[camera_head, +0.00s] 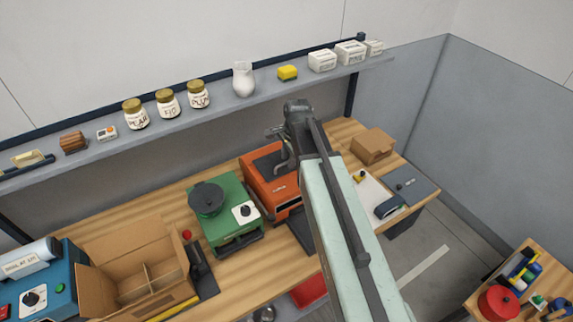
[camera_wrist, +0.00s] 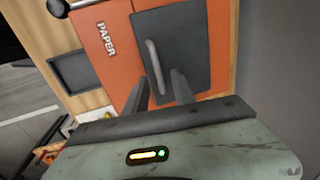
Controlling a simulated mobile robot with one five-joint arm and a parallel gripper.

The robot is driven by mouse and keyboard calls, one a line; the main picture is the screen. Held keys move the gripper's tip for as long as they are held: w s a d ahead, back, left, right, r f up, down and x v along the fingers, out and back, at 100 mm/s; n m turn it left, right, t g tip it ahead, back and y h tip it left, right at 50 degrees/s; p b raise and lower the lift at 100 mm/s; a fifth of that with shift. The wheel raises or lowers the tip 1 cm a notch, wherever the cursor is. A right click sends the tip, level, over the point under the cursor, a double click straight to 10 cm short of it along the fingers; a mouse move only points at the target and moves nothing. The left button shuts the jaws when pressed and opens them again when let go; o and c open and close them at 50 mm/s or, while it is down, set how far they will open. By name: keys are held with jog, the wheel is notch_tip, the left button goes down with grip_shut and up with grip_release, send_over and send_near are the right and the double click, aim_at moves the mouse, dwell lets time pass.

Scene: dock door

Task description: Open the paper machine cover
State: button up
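The orange paper machine (camera_head: 262,186) stands on the wooden bench, partly hidden behind my arm. In the wrist view it shows an orange body (camera_wrist: 103,72) with the word PAPER and a dark grey cover (camera_wrist: 190,40) lying closed against it. A grey bar handle (camera_wrist: 153,60) stands on the cover. My gripper (camera_wrist: 160,76) is open, with one finger on each side of the handle's near end. A gap shows between the fingers and the bar; contact cannot be told. In the head view my gripper (camera_head: 279,148) is above the machine.
A green machine (camera_head: 225,232) stands left of the orange one, with an open cardboard box (camera_head: 140,285) further left. A small closed box (camera_head: 373,145) is at the right. A shelf (camera_head: 215,112) with jars runs above the bench.

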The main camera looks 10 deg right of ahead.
jog(key=shift+r, duration=0.1)
grip_shut()
jog(key=shift+s, duration=0.1)
dwell(1.1)
jog(key=shift+s+a, duration=0.1)
jog(key=shift+a, duration=0.05)
